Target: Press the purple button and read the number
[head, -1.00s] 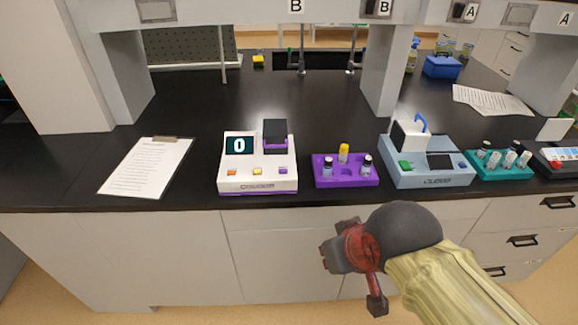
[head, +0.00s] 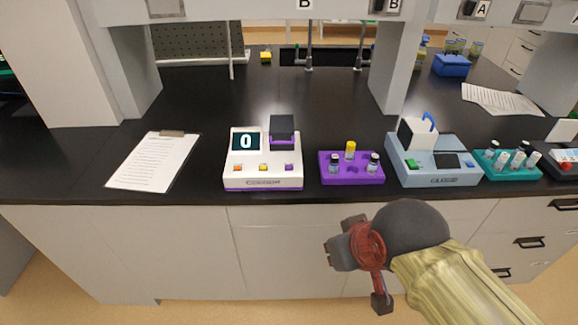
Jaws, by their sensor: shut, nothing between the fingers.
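A white device (head: 263,182) with purple trim stands on the black bench, left of the middle. My gripper (head: 352,262) is shut and empty, in front of the bench cabinets and below the bench edge. It is to the lower right of the white device and apart from it.
A purple rack (head: 351,180) with vials stands right of the white device. Further right are a blue-grey device (head: 441,178) and a teal rack (head: 510,174). A clipboard (head: 153,162) lies to the left. Shelf posts (head: 398,75) rise from the bench. The bench behind the devices is mostly clear.

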